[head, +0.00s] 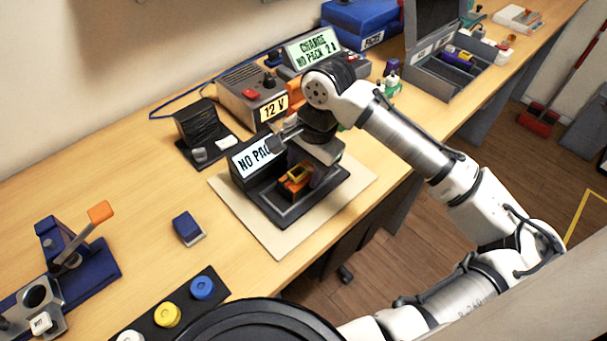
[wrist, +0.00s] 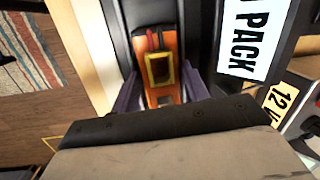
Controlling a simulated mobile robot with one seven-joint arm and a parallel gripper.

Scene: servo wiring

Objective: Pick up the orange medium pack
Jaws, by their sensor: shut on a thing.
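The orange medium pack (head: 294,181) sits in the black dock with the "NO PACK" display (head: 254,158), on a pale mat (head: 361,183). In the wrist view the orange pack (wrist: 157,58) shows a yellow-framed dark window and red and dark leads at its far end. My gripper (head: 304,176) reaches down over the dock from above. In the wrist view its purple fingers (wrist: 160,94) stand on either side of the pack, shut on it. The pack's near end is hidden by the gripper body.
A 12 V box (head: 251,94) and a charger display (head: 313,48) stand behind the dock. A black stand (head: 201,130) is at its back left. A small blue block (head: 187,228) lies to the left. An open grey case (head: 440,75) is at the back right.

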